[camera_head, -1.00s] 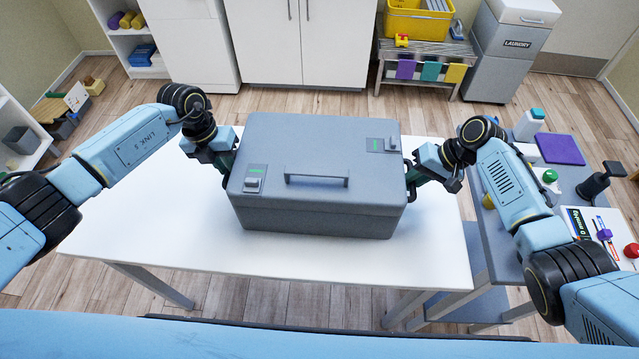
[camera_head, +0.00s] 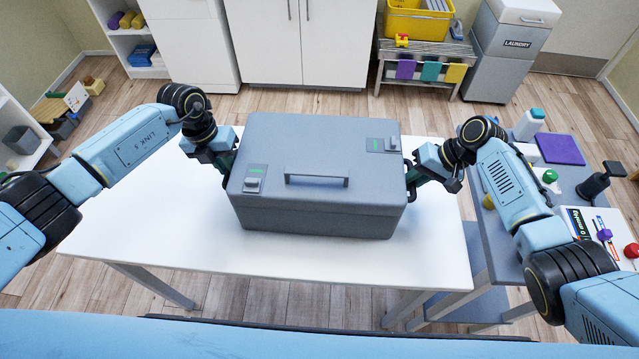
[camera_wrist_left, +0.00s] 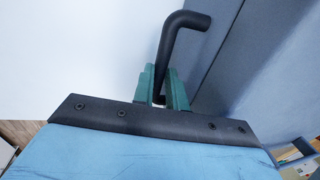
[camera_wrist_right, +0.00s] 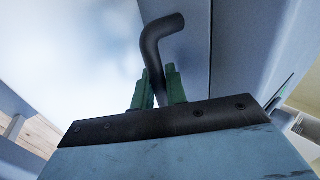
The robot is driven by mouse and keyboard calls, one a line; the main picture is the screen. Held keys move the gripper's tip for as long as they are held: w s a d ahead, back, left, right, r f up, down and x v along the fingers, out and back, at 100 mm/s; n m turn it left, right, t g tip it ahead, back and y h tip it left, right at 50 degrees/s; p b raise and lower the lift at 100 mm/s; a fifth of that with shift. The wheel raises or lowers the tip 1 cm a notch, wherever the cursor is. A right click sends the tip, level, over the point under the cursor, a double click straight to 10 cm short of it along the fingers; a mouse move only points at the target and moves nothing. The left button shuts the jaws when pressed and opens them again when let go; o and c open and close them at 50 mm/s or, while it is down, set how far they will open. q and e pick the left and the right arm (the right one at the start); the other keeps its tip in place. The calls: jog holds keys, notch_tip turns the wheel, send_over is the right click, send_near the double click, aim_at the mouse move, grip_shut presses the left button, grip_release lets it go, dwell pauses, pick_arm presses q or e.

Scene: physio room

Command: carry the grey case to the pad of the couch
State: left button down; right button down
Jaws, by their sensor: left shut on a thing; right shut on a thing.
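The grey case (camera_head: 318,207) is closed, with a bar handle on its lid and two latches with green marks. It is over the white table (camera_head: 140,235); I cannot tell whether it rests on the top or hangs just above. My left gripper (camera_head: 226,166) is at its left end, and in the left wrist view its green fingers (camera_wrist_left: 162,88) are shut on a black side handle (camera_wrist_left: 184,22). My right gripper (camera_head: 411,172) is at its right end; in the right wrist view its fingers (camera_wrist_right: 160,88) are shut on the other black handle (camera_wrist_right: 160,28). The couch pad is not clearly identifiable.
White cabinets (camera_head: 310,45), a bench with a yellow crate (camera_head: 417,22) and a laundry bin (camera_head: 508,50) stand behind. A blue surface (camera_head: 250,338) crosses the bottom.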

pick_arm(q)
jog(key=shift+w+r, duration=0.15)
jog(key=shift+r, duration=0.05)
pick_arm(e)
jog(key=shift+w+r, duration=0.15)
jog(key=shift+r, duration=0.05)
